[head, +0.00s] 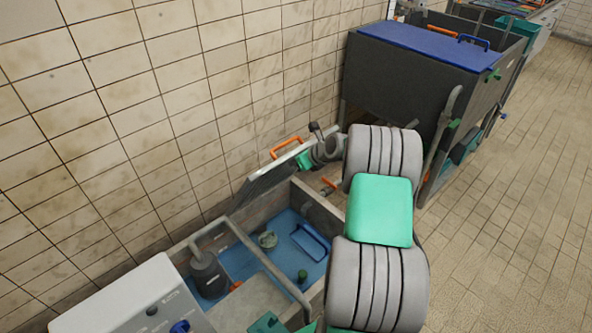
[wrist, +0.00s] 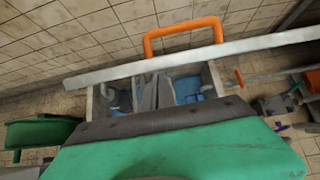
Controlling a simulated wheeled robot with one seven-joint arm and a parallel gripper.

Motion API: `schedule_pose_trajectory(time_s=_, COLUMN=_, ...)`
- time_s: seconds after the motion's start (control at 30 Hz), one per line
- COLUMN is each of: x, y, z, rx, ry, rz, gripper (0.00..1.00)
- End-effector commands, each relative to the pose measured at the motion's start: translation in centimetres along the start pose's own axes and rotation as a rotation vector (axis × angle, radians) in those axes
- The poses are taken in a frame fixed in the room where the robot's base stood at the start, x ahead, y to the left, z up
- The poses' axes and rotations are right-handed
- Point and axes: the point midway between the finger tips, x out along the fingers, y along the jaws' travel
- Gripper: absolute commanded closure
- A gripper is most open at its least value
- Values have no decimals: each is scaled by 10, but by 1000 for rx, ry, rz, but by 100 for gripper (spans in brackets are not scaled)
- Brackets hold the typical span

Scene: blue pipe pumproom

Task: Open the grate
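The grate looks like a flat panel with a pale edge (head: 268,172) and an orange handle (head: 286,147). It stands tilted up at the wall side of a low grey basin. In the wrist view its pale edge (wrist: 240,48) runs across the picture, with the orange handle (wrist: 183,27) above it. My gripper (head: 316,130) is at the far end of the panel, close to its edge. In the wrist view its dark fingers (wrist: 156,76) are side by side, just below the edge, with nothing seen between them. I cannot tell whether they touch the panel.
The basin (head: 318,208) has a blue floor holding a dark container (head: 208,274), a blue handle (head: 310,242) and small parts. A grey box (head: 135,300) stands at the near left. A dark cabinet with a blue lid (head: 425,45) stands beyond my arm. The tiled floor at right is clear.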

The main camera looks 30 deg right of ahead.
Motion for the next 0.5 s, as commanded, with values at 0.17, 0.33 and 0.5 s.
schedule_pose_trajectory(time_s=0.17, x=3, y=-7, z=48, rx=6, ry=6, rz=-12, gripper=100)
schedule_pose_trajectory(time_s=0.33, x=20, y=-6, z=92, rx=4, ry=5, rz=-10, gripper=100)
schedule_pose_trajectory(time_s=0.5, x=36, y=1, z=120, rx=1, ry=4, rz=-5, gripper=100)
